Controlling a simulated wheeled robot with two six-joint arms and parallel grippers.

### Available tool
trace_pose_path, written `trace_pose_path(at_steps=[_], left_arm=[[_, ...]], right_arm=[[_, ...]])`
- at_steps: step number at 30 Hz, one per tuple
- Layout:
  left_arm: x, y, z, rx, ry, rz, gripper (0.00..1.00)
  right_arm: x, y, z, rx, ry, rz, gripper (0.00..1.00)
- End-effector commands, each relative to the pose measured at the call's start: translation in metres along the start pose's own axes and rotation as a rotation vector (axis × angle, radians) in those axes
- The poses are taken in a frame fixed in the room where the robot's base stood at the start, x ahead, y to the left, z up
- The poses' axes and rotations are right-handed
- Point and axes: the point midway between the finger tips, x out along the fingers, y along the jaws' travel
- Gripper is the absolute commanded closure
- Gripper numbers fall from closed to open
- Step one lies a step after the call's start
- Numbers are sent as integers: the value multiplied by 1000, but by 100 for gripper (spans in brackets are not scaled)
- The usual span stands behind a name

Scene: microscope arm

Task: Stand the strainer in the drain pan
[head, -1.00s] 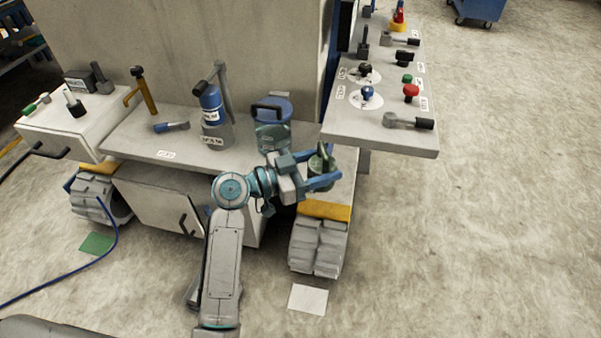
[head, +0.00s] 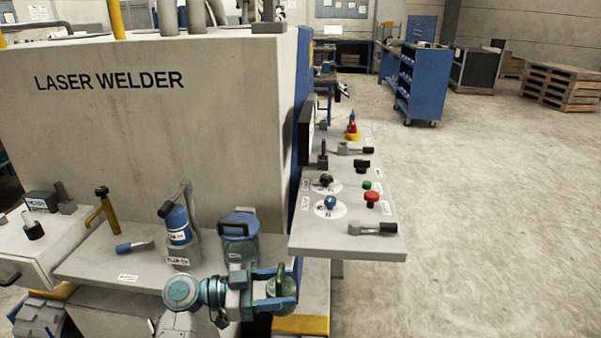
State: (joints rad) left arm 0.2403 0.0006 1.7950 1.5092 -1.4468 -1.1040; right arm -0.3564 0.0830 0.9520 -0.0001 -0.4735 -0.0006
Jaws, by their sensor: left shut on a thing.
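My left gripper (head: 283,289) is shut on a green, cup-like thing with a dark green loop handle on top, which looks like the strainer (head: 281,283). It is held roughly upright, in front of the machine's lower shelf and to the right of a blue-lidded container (head: 240,224). The container's body below the lid is partly hidden behind my gripper. I cannot pick out a drain pan. My right gripper is not in view.
The control shelf (head: 345,240), with knobs and levers, juts out at right. Open floor (head: 480,210) lies beyond it. A blue cart (head: 418,85) stands far back.

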Motion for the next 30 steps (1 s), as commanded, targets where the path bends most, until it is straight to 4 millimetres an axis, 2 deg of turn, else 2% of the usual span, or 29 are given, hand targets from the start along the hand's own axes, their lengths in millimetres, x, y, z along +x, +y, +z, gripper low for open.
trace_pose_path(at_steps=[4, 8, 11, 15, 21, 25, 30], left_arm=[[0, -2, 29, -8, 1, -195, 70], [-11, -4, 55, -8, -1, -432, 70], [-27, -3, 71, -7, -2, -614, 70], [-60, 4, 83, -4, -3, -875, 70], [-117, 31, 75, 0, -1, -1209, 70], [-138, 45, 66, 1, 2, -1316, 70], [-154, 58, 56, 0, 0, -1394, 70]], right_arm=[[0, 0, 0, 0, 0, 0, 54], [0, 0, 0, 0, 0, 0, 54], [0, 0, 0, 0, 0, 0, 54], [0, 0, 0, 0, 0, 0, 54], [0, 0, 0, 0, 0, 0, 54], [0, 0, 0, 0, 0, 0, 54], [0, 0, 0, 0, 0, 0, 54]])
